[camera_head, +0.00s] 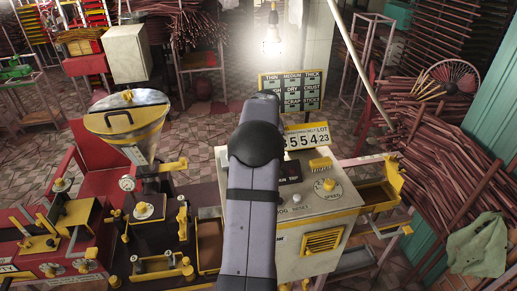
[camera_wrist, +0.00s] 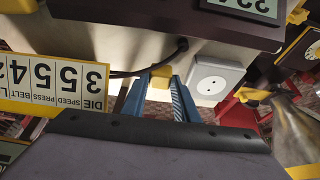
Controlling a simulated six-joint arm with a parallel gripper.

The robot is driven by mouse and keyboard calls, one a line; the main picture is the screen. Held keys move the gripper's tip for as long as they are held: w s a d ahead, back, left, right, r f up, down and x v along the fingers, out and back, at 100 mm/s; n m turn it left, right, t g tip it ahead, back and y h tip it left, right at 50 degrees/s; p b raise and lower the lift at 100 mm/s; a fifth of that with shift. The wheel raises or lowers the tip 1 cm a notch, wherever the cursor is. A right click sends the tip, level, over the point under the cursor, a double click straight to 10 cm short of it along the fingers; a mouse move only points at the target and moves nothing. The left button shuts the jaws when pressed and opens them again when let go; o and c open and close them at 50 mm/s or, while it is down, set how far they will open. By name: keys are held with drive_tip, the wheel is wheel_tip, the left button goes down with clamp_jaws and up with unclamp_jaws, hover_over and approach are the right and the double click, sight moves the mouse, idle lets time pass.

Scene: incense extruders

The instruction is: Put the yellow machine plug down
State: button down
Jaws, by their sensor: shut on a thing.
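My gripper (camera_wrist: 159,84) shows in the wrist view with its two blue fingers shut on the yellow machine plug (camera_wrist: 160,73). The plug is a small yellow block held between the fingertips, in front of the pale machine wall. A dark cable (camera_wrist: 140,73) runs beside it, near a dark round fitting on the wall. A white wall socket (camera_wrist: 213,82) with two holes is just right of the plug, apart from it. In the head view my own arm hides the gripper and the plug.
The control machine (camera_head: 318,228), with knobs and a yellow vent, stands right of my arm. A number sign (camera_head: 307,138) stands behind it. A yellow-rimmed hopper (camera_head: 127,123) is at left. Red stick bundles (camera_head: 450,150) line the right side.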

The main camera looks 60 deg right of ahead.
drive_tip(key=shift+f, duration=0.45)
drive_tip(key=c, duration=1.4)
unclamp_jaws()
drive_tip(key=shift+r, duration=0.1)
drive_tip(key=shift+r, duration=0.6)
drive_tip(key=b+v, duration=0.3)
drive_tip(key=v, duration=0.9)
